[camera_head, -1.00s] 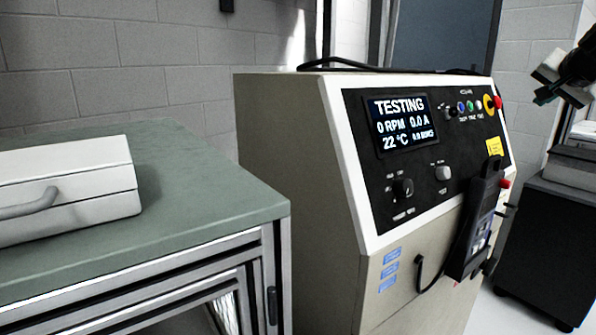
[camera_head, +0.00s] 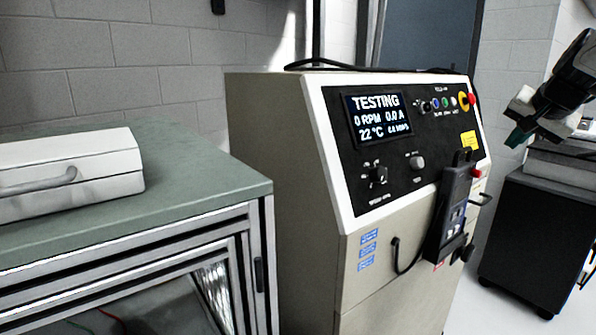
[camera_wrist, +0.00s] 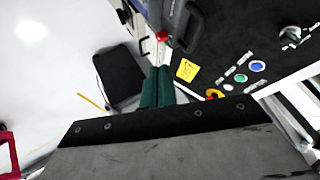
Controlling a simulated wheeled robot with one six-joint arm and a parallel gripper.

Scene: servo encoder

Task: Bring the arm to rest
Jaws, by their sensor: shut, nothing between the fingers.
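My gripper (camera_head: 516,138) is at the right of the head view, in the air to the right of the test cabinet.
The cabinet (camera_head: 290,160) has a lit TESTING screen (camera_head: 377,117), knobs and buttons. A handheld meter (camera_head: 449,215) hangs on its front. A green-topped bench (camera_head: 190,170) with a white case (camera_head: 70,170) stands left. A dark cart (camera_head: 530,235) stands right.

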